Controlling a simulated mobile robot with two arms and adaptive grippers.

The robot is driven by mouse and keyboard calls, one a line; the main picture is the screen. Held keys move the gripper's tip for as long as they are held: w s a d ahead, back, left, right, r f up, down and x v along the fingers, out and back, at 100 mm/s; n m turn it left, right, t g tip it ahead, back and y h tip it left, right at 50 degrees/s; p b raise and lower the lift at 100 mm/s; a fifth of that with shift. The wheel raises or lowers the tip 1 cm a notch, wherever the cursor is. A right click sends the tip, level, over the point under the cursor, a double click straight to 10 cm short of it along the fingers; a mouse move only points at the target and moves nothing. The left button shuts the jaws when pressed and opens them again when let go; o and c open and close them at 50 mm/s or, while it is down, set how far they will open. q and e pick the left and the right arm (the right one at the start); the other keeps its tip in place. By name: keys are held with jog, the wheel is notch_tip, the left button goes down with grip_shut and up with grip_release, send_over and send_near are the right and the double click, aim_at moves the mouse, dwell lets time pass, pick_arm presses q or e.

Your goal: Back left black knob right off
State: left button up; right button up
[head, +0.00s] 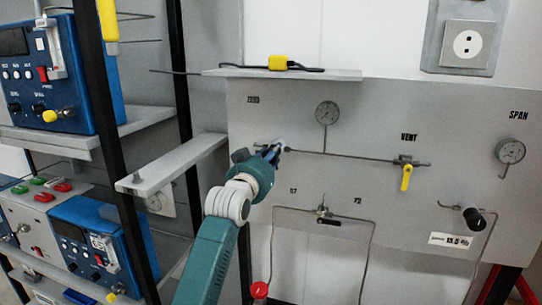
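My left arm comes up from the lower left, and its gripper (276,151) is at the back panel, below the ZERO label. The fingers are at the left end of a thin horizontal pipe. They are small and dark here, and I cannot tell whether they are open or shut. No black knob shows clearly at this spot; the gripper may hide it. A dark rounded part (240,155) shows beside the gripper, and I cannot tell whether it belongs to the gripper. Another black knob (475,219) sticks out at the panel's right. My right gripper is not in view.
The grey panel (420,120) carries a gauge (327,113), a yellow VENT handle (406,177) and a lower valve (322,211). A shelf (330,74) juts out above. A rack with blue analysers (70,85) and a protruding bar (170,165) stands close left of my arm.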

pick_arm(q)
jog(key=shift+f+n, duration=0.15)
jog(key=shift+n, duration=1.45)
jog(key=shift+f, duration=0.1)
jog(key=o, duration=1.2)
jog(key=v, duration=1.2)
